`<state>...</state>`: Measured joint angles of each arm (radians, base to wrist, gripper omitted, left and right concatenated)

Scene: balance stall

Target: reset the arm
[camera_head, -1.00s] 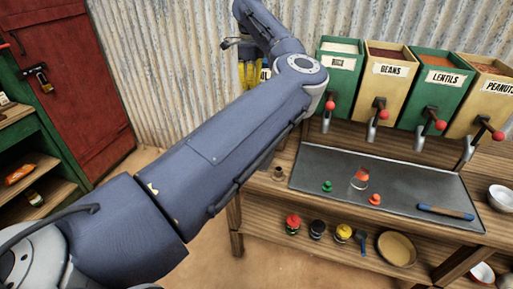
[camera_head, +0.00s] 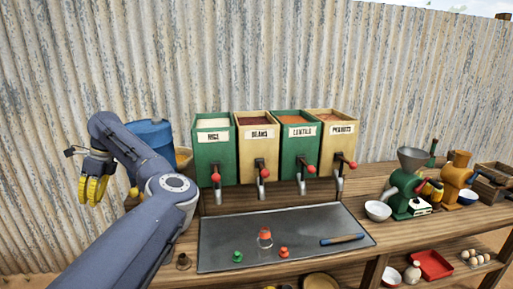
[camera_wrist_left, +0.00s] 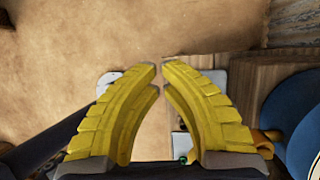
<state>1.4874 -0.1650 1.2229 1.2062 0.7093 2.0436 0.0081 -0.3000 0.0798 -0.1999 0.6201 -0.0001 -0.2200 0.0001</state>
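My left arm (camera_head: 140,230) comes in from the lower left and bends at a grey-blue joint. My left gripper (camera_head: 88,203) has yellow ribbed fingers that hang down in front of the corrugated wall, left of the bins and apart from the shelf. In the left wrist view the fingers (camera_wrist_left: 160,76) curve inward until their tips almost meet, with a thin gap. Nothing is between them; bare floor shows beyond. My right gripper is not in view.
Bins for rice (camera_head: 214,160), beans, lentils and peanuts stand behind a grey tray (camera_head: 215,240). A blue drum (camera_head: 150,136) is close behind my left arm. Grinders (camera_head: 402,190) stand at right.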

